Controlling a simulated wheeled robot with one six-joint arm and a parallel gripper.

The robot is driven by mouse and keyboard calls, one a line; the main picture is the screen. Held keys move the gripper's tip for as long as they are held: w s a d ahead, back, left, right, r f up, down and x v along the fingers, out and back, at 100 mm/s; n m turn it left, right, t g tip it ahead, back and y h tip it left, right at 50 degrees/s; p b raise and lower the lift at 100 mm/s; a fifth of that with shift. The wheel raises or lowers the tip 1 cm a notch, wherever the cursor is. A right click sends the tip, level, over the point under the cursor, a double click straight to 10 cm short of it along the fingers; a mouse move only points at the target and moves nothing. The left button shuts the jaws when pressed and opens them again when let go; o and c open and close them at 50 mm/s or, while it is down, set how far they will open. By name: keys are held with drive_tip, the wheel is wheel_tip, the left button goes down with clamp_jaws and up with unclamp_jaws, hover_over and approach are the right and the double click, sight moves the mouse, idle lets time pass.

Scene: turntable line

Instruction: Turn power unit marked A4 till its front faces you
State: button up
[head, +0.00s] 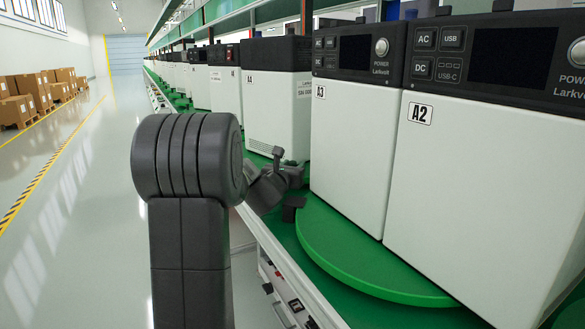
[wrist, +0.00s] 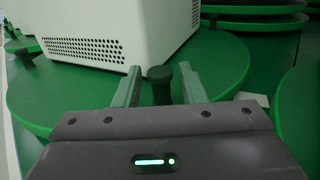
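The power unit marked A4 (head: 270,100) is a white box with a dark top band. Two of its faces show in the head view, one with the A4 label and a vent grille low down, the other with a serial label; no sockets or screen show on them. In the wrist view a white vented unit (wrist: 150,30), seemingly A4, stands on a round green turntable (wrist: 60,100). A dark upright peg (wrist: 159,86) is at the turntable's near edge. My gripper (wrist: 160,84) is open, its fingers either side of the peg with gaps visible. In the head view my gripper (head: 279,168) is beside A4's base.
Units A3 (head: 350,140) and A2 (head: 480,190) stand close on the right, fronts showing, A3 on a green turntable (head: 345,262) with a dark block (head: 292,208) at its edge. More units line the bench behind. The aisle floor (head: 70,220) on the left is clear.

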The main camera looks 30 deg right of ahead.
sight(292, 134)
wheel_tip(292, 134, up, 10)
drive_tip(key=p, duration=0.5)
drive_tip(key=shift+f, duration=0.1)
